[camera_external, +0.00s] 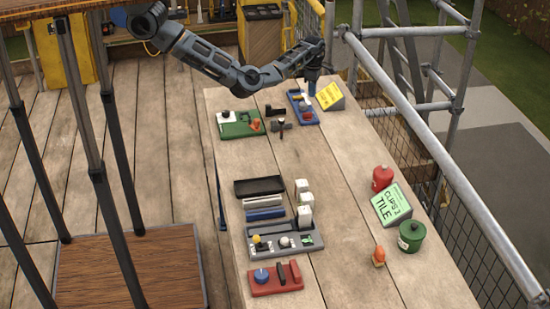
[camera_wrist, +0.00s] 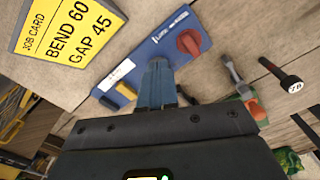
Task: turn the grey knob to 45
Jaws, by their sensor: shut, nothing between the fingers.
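A blue panel (camera_external: 303,117) lies near the far end of the bench, and it fills the middle of the wrist view (camera_wrist: 143,52). It carries a red knob (camera_wrist: 190,42) and a yellow part (camera_wrist: 126,90). A pale grey part (camera_external: 306,99) shows beside my gripper in the external view; I cannot tell if it is the grey knob. My gripper (camera_external: 312,92) points down at this panel. Its blue fingers (camera_wrist: 156,70) are shut and empty, over the panel's middle, and hide part of it. I cannot tell if they touch it. Another pale grey knob (camera_external: 285,242) sits on the grey panel (camera_external: 262,250).
A yellow job card (camera_wrist: 68,32) reading "BEND 60 GAP 45" stands beside the blue panel. A green panel (camera_external: 228,132) and a hammer-like tool (camera_external: 281,126) lie to its left. Nearer are trays, white blocks, a red panel (camera_external: 262,290) and canisters.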

